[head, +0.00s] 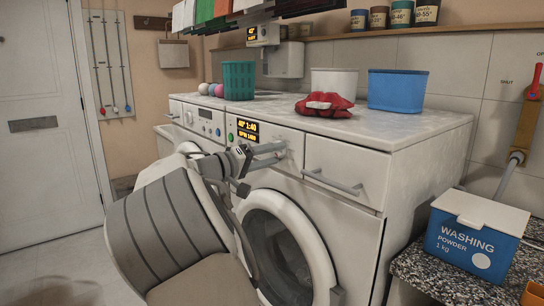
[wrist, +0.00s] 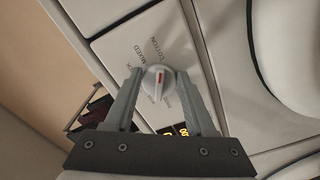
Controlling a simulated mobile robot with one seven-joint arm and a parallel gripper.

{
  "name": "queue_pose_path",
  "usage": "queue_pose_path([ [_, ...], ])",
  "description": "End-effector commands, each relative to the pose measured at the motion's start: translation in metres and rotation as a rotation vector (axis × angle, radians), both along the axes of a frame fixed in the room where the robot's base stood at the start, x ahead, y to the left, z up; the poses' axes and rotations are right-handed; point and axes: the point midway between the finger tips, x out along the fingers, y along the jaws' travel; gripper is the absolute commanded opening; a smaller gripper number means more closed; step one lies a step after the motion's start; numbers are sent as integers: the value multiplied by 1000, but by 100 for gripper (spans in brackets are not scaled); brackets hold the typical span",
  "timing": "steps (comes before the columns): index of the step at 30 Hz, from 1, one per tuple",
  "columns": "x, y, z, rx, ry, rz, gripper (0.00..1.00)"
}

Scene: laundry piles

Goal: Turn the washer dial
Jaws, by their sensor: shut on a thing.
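The washer dial (wrist: 153,84) is a round light-grey knob with a red pointer mark in the wrist view. Printed words, including COTTON and MIXED, surround it. My gripper (wrist: 160,76) is shut on it, with one finger on each side. In the head view my gripper (head: 281,154) reaches the control panel of the front washer (head: 285,195), to the right of its lit display (head: 247,131). The display reads 40° 1:40 and a second line. In the head view the dial is mostly hidden by the fingers.
A drawer with a bar handle (head: 332,182) is right of the panel. On top are a red cloth (head: 324,105), a blue bin (head: 397,90), a white bin (head: 334,82) and a green basket (head: 238,80). A washing powder box (head: 475,236) stands on the right counter.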

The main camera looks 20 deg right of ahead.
Motion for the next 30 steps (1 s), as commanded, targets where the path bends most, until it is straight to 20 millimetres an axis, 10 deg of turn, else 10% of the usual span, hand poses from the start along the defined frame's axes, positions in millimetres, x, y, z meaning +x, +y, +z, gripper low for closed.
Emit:
queue_pose_path([
  [5,0,0,0,1,-1,1,84],
  [17,-2,6,1,0,0,2,84],
  [30,-33,97,3,0,0,7,84],
])
